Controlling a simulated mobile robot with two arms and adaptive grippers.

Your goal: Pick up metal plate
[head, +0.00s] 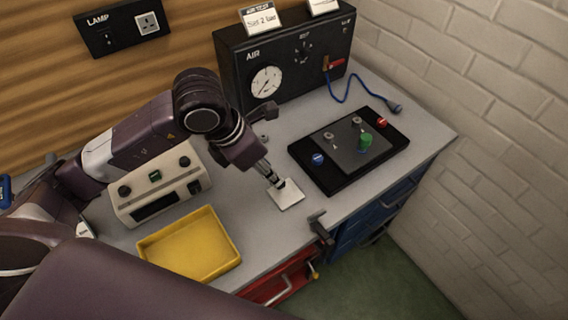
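The metal plate (288,198) is a small, light square lying on the grey bench top, in front of the black control box. My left arm reaches in from the left over the beige instrument. My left gripper (275,181) points down at the plate, its tips at the plate's upper left part. The tips look close together and seem to touch or nearly touch the plate. I cannot tell whether they grip it. My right gripper is not in view.
A yellow tray (232,262) and a beige instrument (131,211) stand left of the plate. The black control box (330,185) is to the right, the AIR panel (235,62) behind. A dark fixture (319,229) sits at the bench's front edge.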

